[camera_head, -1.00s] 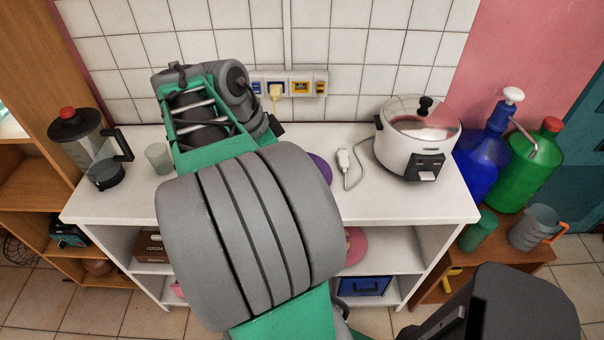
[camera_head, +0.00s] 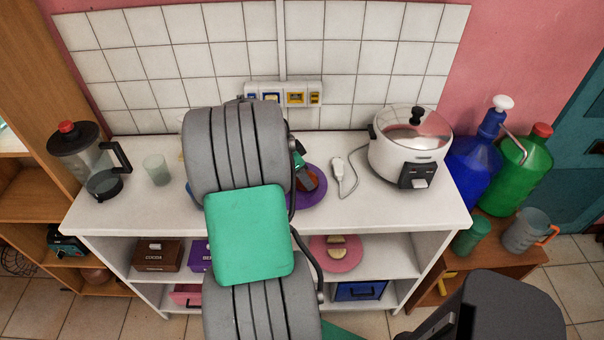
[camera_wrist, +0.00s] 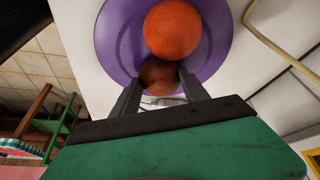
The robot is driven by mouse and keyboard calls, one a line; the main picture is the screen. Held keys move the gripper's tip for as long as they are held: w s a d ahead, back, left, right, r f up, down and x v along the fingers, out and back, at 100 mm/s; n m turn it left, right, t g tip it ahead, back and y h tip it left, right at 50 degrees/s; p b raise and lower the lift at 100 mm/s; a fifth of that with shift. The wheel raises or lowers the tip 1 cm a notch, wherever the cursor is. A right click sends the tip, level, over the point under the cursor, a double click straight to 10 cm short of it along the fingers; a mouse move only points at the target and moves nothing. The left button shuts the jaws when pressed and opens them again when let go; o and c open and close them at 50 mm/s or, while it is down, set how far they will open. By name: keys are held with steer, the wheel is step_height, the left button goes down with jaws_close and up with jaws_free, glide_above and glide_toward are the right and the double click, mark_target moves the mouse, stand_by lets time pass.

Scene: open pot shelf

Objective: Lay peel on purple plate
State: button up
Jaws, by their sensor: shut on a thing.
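The purple plate (camera_head: 318,198) lies on the white counter, right of my arm; its rim also shows in the wrist view (camera_wrist: 112,40). My gripper (camera_wrist: 161,75) is over the plate, shut on a dark reddish-brown piece, probably the peel (camera_wrist: 158,76), held between its fingertips. An orange-red round thing (camera_wrist: 172,28) shows over the plate just beyond the fingertips. Whether the held piece touches the plate or the round thing, I cannot tell. In the head view my arm hides most of the gripper.
A rice cooker (camera_head: 408,155) and a white plug with cord (camera_head: 338,164) are right of the plate. A glass (camera_head: 157,170) and a blender jug (camera_head: 90,165) stand at left. A blue edge (camera_head: 190,190) peeks from behind my arm. Below, a pink plate (camera_head: 350,263) holds pieces.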

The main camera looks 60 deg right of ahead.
steer(key=shift+f, duration=0.1)
steer(key=o, duration=0.8)
steer(key=shift+f, duration=0.1)
steer(key=o, duration=0.5)
steer(key=shift+c, duration=0.2)
steer(key=b+v, duration=0.1)
steer(key=v, duration=1.1)
steer(key=w+a+r+n+t, duration=0.2)
steer(key=w+a+n+t, duration=0.1)
steer(key=w+a+n, duration=0.8)
steer(key=a+f+n+t+y, duration=0.1)
steer(key=a+n, duration=0.6)
steer(key=a, duration=0.7)
steer(key=s+a+f+n+t+y, duration=0.1)
steer(key=a+n, duration=0.6)
steer(key=a, duration=0.8)
steer(key=shift+s+f+n+t+y, duration=0.2)
steer(key=shift+f+n+t+y, duration=0.1)
steer(key=shift+f+t+y, duration=0.45)
